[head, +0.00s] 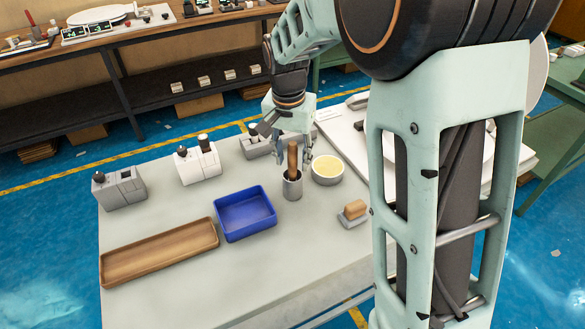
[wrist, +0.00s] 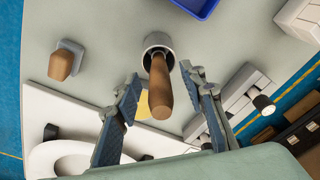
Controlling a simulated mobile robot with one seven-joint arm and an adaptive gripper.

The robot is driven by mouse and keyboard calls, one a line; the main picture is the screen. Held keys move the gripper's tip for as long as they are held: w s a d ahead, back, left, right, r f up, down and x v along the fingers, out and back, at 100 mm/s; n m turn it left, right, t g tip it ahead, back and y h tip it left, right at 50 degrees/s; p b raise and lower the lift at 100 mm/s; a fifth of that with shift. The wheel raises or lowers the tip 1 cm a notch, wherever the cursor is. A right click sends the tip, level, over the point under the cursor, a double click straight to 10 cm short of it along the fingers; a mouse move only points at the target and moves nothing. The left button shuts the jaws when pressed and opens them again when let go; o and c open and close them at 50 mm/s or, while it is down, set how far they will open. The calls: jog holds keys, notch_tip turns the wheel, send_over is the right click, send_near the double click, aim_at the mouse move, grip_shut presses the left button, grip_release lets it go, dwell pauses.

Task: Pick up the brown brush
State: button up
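The brown brush (head: 292,160) stands upright in a small grey cup (head: 291,189), with its brown handle pointing up. In the wrist view the handle (wrist: 160,92) points towards the camera, and the cup rim (wrist: 158,42) shows around its lower part. The brush head is hidden in the cup. My gripper (wrist: 160,72) is open, with one finger on each side of the handle and gaps visible on both sides. In the head view my gripper (head: 292,141) is over the cup, near the top of the handle.
A bowl with yellow contents (head: 327,169) stands right of the cup. A brown-topped block on a grey holder (head: 353,212) is in front. A blue tray (head: 244,212) and a wooden tray (head: 160,252) lie left. White and grey dispensers (head: 198,163) stand behind.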

jog(key=shift+f, duration=0.1)
grip_shut()
dwell(0.3)
